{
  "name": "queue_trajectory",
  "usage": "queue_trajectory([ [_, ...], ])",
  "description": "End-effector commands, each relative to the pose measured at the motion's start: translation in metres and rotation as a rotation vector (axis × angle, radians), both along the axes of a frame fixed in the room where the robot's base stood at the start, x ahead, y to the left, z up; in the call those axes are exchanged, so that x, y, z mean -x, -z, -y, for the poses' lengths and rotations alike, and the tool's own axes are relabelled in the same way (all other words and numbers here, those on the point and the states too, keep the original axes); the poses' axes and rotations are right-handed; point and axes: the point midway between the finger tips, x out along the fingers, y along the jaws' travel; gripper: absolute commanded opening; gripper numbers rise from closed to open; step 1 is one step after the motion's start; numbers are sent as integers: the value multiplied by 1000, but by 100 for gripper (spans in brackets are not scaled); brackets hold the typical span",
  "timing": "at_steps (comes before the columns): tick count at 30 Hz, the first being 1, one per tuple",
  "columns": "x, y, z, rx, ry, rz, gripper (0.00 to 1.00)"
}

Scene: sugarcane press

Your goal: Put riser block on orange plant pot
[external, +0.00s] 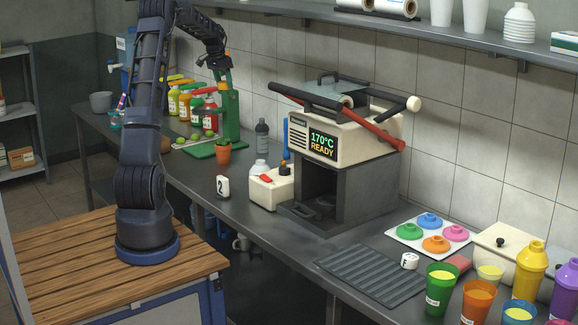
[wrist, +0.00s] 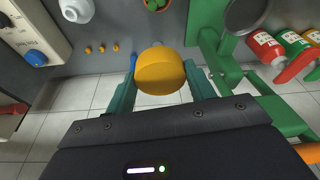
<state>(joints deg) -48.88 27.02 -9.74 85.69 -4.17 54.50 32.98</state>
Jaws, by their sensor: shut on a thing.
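My gripper (wrist: 160,64) is shut on a yellow-orange round block (wrist: 160,78), apparently the riser block, held between its two teal fingers. In the external view my gripper (external: 217,64) is raised at the back, near the top of the green press; the block is not clearly visible there. The orange plant pot (external: 223,156) with a small green plant stands on the counter in front of the green press, below my gripper. In the wrist view the plant and pot (wrist: 157,5) show only partly at the top edge, beyond the block and apart from it.
The green press (external: 230,112) stands close beside my gripper, with bottles (external: 185,103) behind it.

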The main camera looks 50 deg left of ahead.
Motion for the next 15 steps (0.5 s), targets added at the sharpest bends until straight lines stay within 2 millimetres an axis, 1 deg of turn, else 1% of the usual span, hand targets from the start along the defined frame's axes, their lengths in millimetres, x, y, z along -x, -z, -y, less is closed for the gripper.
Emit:
queue_trajectory([
  [1,4,13,-4,3,-2,-1,31],
  [3,8,24,-6,3,-2,1,31],
  [8,12,41,-10,2,-2,3,31],
  [11,12,58,-10,3,-1,2,31],
  [15,12,87,-9,3,-1,2,31],
])
